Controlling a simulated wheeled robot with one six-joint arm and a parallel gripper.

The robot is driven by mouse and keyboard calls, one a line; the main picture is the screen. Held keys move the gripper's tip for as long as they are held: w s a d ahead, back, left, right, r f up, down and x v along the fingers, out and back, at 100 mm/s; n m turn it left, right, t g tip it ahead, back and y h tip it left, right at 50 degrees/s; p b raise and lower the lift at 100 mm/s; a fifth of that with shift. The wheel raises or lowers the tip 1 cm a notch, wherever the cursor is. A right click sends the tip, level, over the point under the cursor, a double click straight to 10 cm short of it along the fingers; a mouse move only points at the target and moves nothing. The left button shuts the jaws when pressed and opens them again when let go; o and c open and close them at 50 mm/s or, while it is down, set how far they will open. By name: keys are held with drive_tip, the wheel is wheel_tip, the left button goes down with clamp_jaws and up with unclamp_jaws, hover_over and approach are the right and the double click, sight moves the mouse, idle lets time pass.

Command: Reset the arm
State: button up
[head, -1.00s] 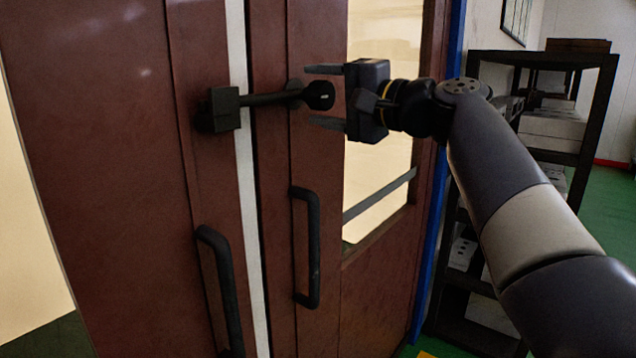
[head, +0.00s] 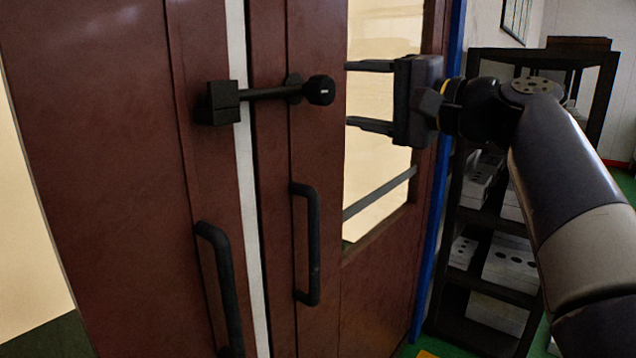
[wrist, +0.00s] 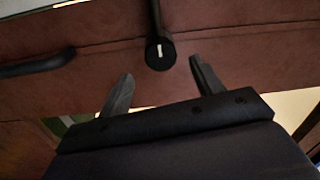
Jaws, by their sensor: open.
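My gripper (head: 370,96) is open and empty in the head view. Its two fingers point left, in front of the right door's window and to the right of the latch knob. The black latch bar (head: 265,94) lies across the gap between the two doors, with its round knob (head: 319,90) at the right end and a square block (head: 217,102) at the left. In the wrist view the knob (wrist: 160,54) is beyond the fingers, between their lines, and apart from them. The wrist view also shows my open gripper (wrist: 160,78).
The brown left door (head: 100,150) and right door (head: 375,290) have dark handles (head: 222,285) and (head: 307,245). A black shelf rack (head: 470,325) with grey blocks stands at the right, behind my arm. A blue post (head: 424,240) edges the doorway.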

sight(328, 90)
drive_tip(key=x, duration=0.7)
drive_tip(key=shift+w+a+p, duration=0.2)
drive_tip(key=shift+a+p, duration=0.15)
drive_tip(key=shift+p, duration=0.05)
drive_tip(key=shift+d+r+m+p, duration=0.1)
drive_tip(key=shift+r+m+p, duration=0.15)
drive_tip(key=shift+m+p, duration=0.45)
drive_tip(key=shift+s+r+m+p, duration=0.1)
drive_tip(key=shift+s+m+p, duration=0.05)
drive_tip(key=shift+m+p, duration=0.75)
drive_tip(key=m+p, duration=1.3)
drive_tip(key=shift+h+p, duration=0.3)
drive_tip(key=shift+p, duration=0.1)
drive_tip(key=shift+f+m+p, duration=0.25)
drive_tip(key=shift+m+p, duration=0.85)
drive_tip(key=shift+p, duration=0.05)
drive_tip(key=shift+f, duration=0.1)
